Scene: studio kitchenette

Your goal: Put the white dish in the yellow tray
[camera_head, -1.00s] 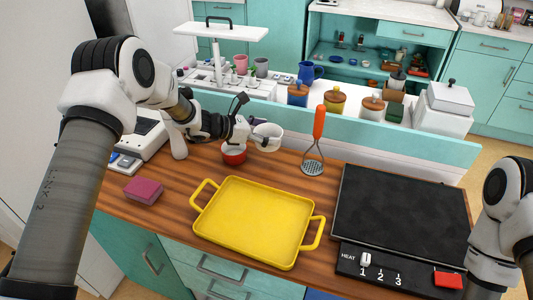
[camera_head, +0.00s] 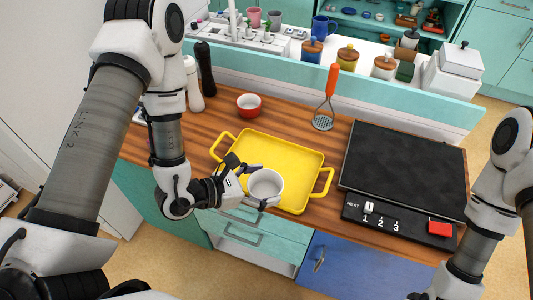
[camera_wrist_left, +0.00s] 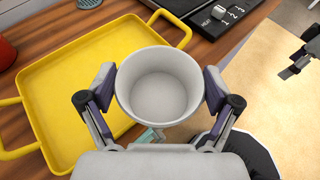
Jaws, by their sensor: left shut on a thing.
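The white dish (camera_head: 266,184) is a small round bowl, upright and empty inside. My left gripper (camera_head: 262,184) is shut on it, with a finger on each side in the left wrist view (camera_wrist_left: 160,88). The dish is held over the front edge of the yellow tray (camera_head: 291,146), hiding part of its near rim. The tray lies flat and empty on the wooden counter, with a handle at each end; it also shows in the left wrist view (camera_wrist_left: 68,69). My right arm is at the right edge of the head view; its gripper fingers are not clearly visible.
A red bowl (camera_head: 249,105) stands behind the tray. A masher with an orange handle (camera_head: 331,80) stands at the back. A black hotplate (camera_head: 402,170) lies right of the tray. Dark and white bottles (camera_head: 205,68) stand at the back left.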

